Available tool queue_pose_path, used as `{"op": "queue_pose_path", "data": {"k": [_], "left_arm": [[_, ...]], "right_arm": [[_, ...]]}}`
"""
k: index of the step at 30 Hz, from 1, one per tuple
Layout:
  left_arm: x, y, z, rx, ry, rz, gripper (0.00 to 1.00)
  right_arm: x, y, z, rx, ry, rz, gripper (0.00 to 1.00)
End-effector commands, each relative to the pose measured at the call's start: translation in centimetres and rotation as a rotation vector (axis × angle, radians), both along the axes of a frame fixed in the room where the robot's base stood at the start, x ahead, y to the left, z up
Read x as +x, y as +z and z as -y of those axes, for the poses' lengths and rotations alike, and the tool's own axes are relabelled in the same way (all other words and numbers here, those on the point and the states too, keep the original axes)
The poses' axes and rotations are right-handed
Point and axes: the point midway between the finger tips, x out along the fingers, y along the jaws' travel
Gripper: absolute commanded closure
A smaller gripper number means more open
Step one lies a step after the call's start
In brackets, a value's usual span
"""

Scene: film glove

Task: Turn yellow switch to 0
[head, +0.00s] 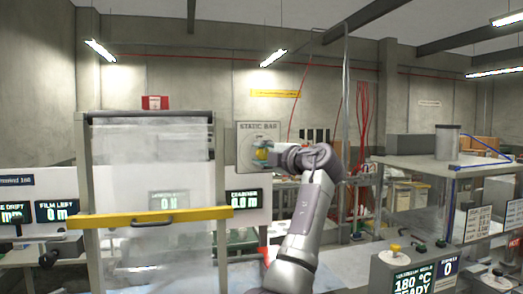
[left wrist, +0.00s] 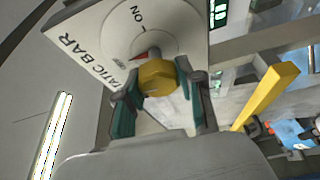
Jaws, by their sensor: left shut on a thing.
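The yellow switch (left wrist: 158,78) is a round knob on a pale panel marked STATIC BAR (left wrist: 95,45), seen close in the left wrist view. A red pointer (left wrist: 148,53) shows beside the knob on a round dial (left wrist: 145,25) with a "1 ON" mark; the pointer lies away from that mark, near small print I cannot read. My left gripper (left wrist: 156,92) is shut on the knob, one teal finger on each side. In the head view the panel (head: 258,129) stands at mid-picture with my left gripper (head: 264,153) against it. My right gripper is not in view.
A film frame with a yellow bar (head: 150,217) stands left of the panel; the bar (left wrist: 268,95) also shows in the wrist view. Display screens (head: 57,211) flank the frame. A grey table (head: 420,168) and a control box with a yellow-topped button (head: 394,249) are at right.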

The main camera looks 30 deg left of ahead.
Motion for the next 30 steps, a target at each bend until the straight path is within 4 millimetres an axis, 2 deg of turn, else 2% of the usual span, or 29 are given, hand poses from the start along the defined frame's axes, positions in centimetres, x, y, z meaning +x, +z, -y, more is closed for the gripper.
{"op": "queue_pose_path", "data": {"k": [20,21,25,30], "left_arm": [[0.01,0.23,0.02,-0.039,-0.003,0.055,0.97],[0.01,0.24,0.02,-0.039,-0.003,0.055,0.59],[0.00,0.20,0.02,-0.039,-0.003,0.054,0.37],[0.00,0.12,0.01,-0.040,-0.002,0.051,0.36]], "right_arm": [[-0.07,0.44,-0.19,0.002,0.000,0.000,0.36],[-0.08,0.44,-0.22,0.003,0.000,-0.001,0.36],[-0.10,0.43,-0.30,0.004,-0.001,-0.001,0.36],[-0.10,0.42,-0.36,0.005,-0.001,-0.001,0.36]]}}
